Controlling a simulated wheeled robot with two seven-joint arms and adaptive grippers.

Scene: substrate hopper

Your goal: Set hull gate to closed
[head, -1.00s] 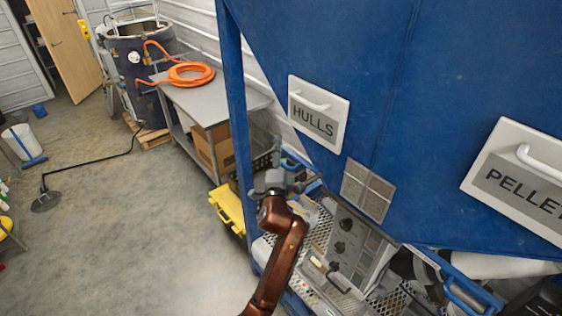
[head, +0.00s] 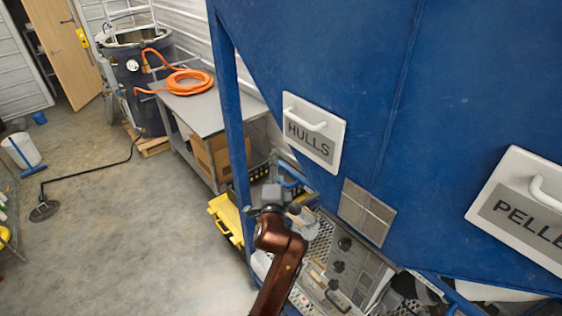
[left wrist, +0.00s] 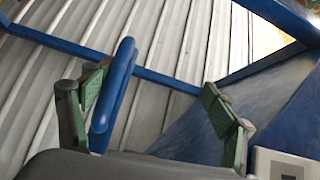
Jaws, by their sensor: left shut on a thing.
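The blue hopper (head: 350,60) fills the right of the head view and carries a white panel marked HULLS (head: 314,132) with a white handle. Below that panel, my left gripper (head: 287,184) is at a blue handle, which is small and partly covered there. In the left wrist view the blue handle (left wrist: 117,88) is an upright rounded bar lying against the left finger. The gate plate itself cannot be made out. My right gripper is out of view.
A panel marked PELLE… (head: 525,205) is at the right. A control box with knobs (head: 345,270) is below the hopper. A blue post (head: 232,110) stands beside my arm, with a yellow bin (head: 226,218) near its foot. A grey table (head: 205,112) holds an orange hose. Floor at left is mostly clear.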

